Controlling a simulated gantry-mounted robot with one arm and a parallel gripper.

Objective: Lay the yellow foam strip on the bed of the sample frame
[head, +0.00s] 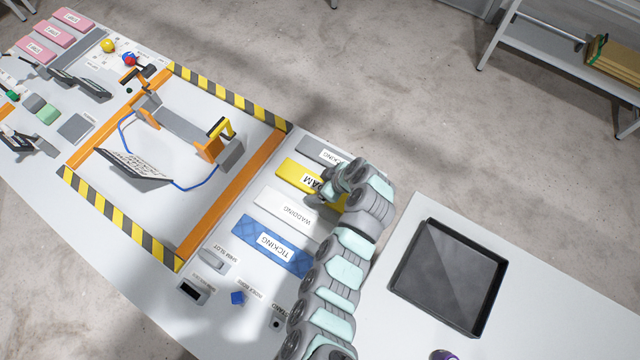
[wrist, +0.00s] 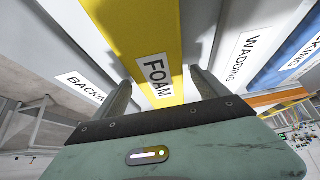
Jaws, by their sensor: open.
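The yellow foam strip (head: 292,171), labelled FOAM, lies among the other strips on the work table in the head view. In the wrist view the strip (wrist: 140,35) runs between my two fingers. My gripper (head: 324,193) is over the strip's right part and hides some of it. In the wrist view my gripper (wrist: 163,88) is open, with one finger on each side of the strip. I cannot tell whether the fingers touch it. The sample frame (head: 183,126), a grey bed between orange end pieces, stands inside the striped area. Its bed looks bare.
A grey backing strip (head: 318,150) lies on one side of the foam, and white wadding (head: 275,206) and blue ticking (head: 262,249) on the other. An orange rail (head: 235,190) lies between the strips and the sample frame. A tilted white panel (head: 135,165) stands beside the frame.

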